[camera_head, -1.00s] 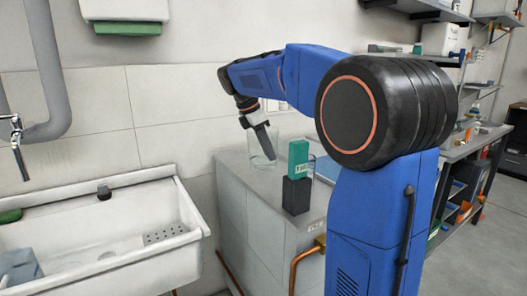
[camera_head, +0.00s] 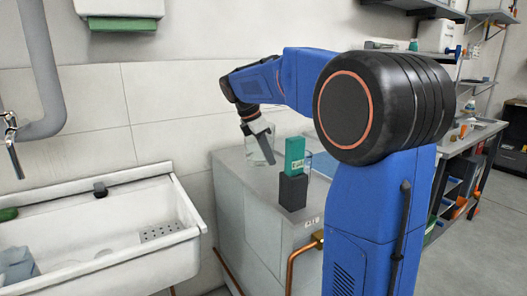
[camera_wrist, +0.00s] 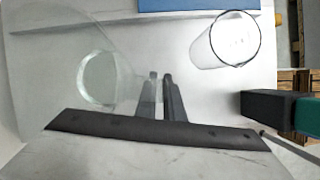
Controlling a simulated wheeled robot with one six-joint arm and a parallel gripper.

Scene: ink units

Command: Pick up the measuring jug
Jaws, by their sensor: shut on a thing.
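The measuring jug (camera_wrist: 98,78) is clear and nearly colourless, and its round base shows at the left of the wrist view. My gripper (camera_wrist: 161,77) is shut, with its two fingers close together at the jug's right side. The part between them is thin and see-through, so I cannot tell whether it is wall or handle. In the head view my gripper (camera_head: 254,128) is tilted at the back of the grey counter. A clear vessel (camera_head: 261,150) shows right beside the fingers there. I cannot tell whether the jug's base touches the counter.
Another clear round vessel (camera_wrist: 233,42) stands right of the fingers. A green box (camera_head: 295,154) sits on a black block (camera_head: 293,192) near the counter's front right. A white sink (camera_head: 110,240) lies to the left. The tiled wall (camera_head: 165,95) is close behind.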

